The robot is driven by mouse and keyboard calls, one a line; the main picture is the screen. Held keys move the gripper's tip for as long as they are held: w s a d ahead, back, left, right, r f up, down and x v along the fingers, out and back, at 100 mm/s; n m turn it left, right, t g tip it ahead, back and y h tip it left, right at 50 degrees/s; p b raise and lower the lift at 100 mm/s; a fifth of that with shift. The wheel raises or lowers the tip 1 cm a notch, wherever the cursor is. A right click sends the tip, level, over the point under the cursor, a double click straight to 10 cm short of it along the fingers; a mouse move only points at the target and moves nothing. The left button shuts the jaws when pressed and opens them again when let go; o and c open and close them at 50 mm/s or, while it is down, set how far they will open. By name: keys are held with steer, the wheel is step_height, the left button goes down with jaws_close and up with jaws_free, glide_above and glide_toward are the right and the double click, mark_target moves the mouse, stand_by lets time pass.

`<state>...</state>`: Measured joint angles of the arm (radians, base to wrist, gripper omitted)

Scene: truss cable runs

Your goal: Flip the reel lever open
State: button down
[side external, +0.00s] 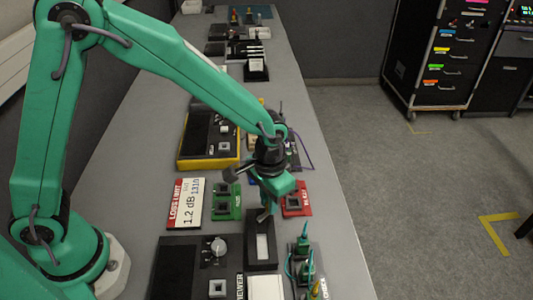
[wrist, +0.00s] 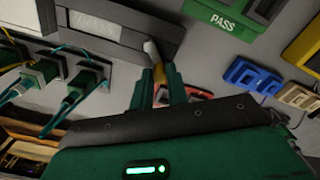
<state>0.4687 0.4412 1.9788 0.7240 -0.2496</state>
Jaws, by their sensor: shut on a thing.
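The reel (side external: 262,247) is a dark box with a pale window, lying on the grey bench in the side view. It also shows at the upper left of the wrist view (wrist: 118,28). Its small pale lever (wrist: 151,48) sticks out at the box's near right corner, with a brass-coloured part at its lower end. My gripper (wrist: 160,77) is shut on the lever, its two green fingers on either side of it. In the side view my gripper (side external: 266,210) is at the far end of the box, and the lever is hard to make out there.
Green connectors with cables (wrist: 45,75) sit left of my fingers in the wrist view. A red tray (side external: 297,200) and a green PASS tray (side external: 228,201) lie close by. A loss limit card (side external: 186,204) lies left. A black device with a knob (side external: 190,262) is at the front.

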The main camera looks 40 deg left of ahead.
steer(key=shift+d+m, duration=0.2)
steer(key=shift+m, duration=0.5)
steer(key=c, duration=1.4)
jaws_free()
steer(key=shift+o, duration=0.2)
steer(key=shift+r, duration=0.15)
steer(key=shift+r, duration=3.8)
